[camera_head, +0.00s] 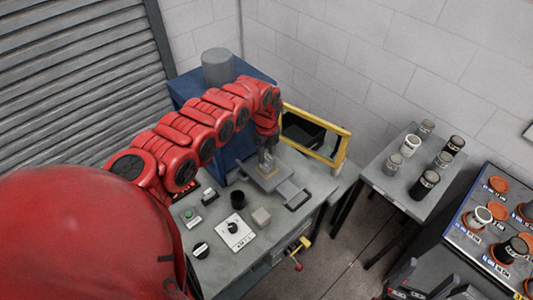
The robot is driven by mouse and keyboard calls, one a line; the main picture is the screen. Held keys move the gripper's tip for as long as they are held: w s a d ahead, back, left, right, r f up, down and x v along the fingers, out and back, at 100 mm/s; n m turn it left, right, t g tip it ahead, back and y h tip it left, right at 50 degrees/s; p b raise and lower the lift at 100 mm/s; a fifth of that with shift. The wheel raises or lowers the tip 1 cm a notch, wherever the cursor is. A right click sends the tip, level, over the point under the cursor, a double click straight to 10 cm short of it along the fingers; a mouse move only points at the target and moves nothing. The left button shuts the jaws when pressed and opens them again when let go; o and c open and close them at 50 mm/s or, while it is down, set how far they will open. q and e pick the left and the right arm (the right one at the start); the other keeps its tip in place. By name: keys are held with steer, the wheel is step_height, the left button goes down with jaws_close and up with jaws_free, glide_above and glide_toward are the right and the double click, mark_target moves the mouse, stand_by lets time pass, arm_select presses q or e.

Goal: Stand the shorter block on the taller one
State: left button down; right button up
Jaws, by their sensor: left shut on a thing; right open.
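My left gripper (267,164) reaches down from the red arm to a grey metal plate (287,189) on the workbench. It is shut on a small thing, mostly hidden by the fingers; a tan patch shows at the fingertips. I cannot tell whether this is the shorter or the taller block. A grey block (261,217) stands on the bench in front of the plate, apart from the gripper. My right gripper (440,291) is open at the bottom edge, partly cut off, far from the blocks.
The bench also holds a black cup (238,199), a white dial panel (235,232) and a button box (190,216). A yellow frame (340,150) and black bin (301,131) stand behind. A side table (383,179) carries several jars.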

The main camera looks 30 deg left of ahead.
arm_select(q)
steer(key=shift+f, duration=0.2)
steer(key=shift+c, duration=1.8)
jaws_free()
steer(key=shift+r, duration=0.15)
